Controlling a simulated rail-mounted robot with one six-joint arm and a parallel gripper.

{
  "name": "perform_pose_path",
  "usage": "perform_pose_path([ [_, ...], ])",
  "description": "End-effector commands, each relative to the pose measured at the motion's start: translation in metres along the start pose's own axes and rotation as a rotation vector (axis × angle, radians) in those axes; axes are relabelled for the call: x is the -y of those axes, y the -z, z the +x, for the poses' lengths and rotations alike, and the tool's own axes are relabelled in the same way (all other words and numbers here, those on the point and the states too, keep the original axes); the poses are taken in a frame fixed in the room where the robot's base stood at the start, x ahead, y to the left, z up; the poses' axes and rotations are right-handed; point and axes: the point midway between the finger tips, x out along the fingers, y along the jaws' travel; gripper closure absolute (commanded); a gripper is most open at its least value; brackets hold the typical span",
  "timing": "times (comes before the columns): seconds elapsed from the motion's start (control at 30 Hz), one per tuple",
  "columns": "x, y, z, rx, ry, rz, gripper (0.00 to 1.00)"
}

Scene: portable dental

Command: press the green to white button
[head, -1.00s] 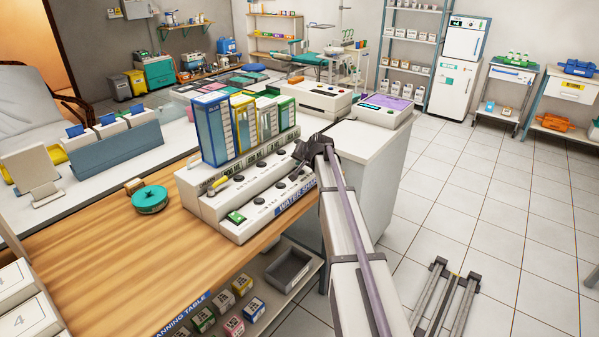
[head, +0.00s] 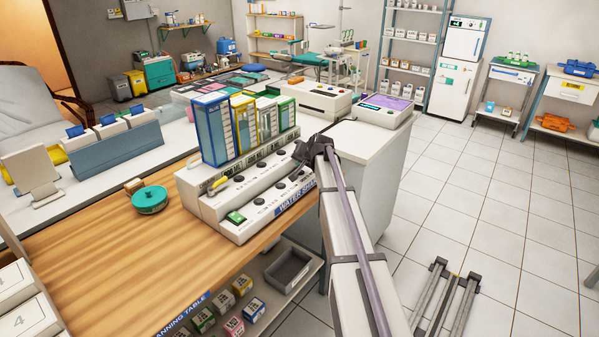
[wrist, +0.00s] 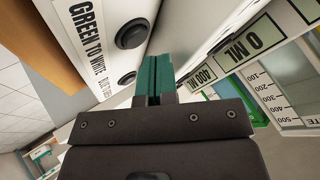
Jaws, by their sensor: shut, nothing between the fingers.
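The wrist view shows a label reading "GREEN TO WHITE" (wrist: 88,38) on a white panel. A round black button (wrist: 132,33) is beside that label. My gripper (wrist: 157,62) is shut, its teal fingers together and empty, just right of and below this button in the picture. I cannot tell whether they touch the panel. In the head view my gripper (head: 303,152) is at the right end of the white water station (head: 222,224), over its sloped button face. My gripper hides part of that end, and the labels there are too small to read.
A second black button (wrist: 127,78) is close by on the panel. Tall blue, yellow and green-framed gauges (head: 211,130) stand along the station's back. A "0 ML" plate (wrist: 262,40) is close on the right. A teal round container (head: 150,199) lies on the wooden table (head: 90,262).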

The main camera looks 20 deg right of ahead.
Motion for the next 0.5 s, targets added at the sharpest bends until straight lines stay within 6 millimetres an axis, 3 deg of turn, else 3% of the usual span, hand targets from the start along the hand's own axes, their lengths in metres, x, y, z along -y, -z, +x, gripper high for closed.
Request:
perform_pose_path([
  [0.5, -0.0024, -0.0024, 0.0033, 0.0, 0.0, 0.0, 1.0],
])
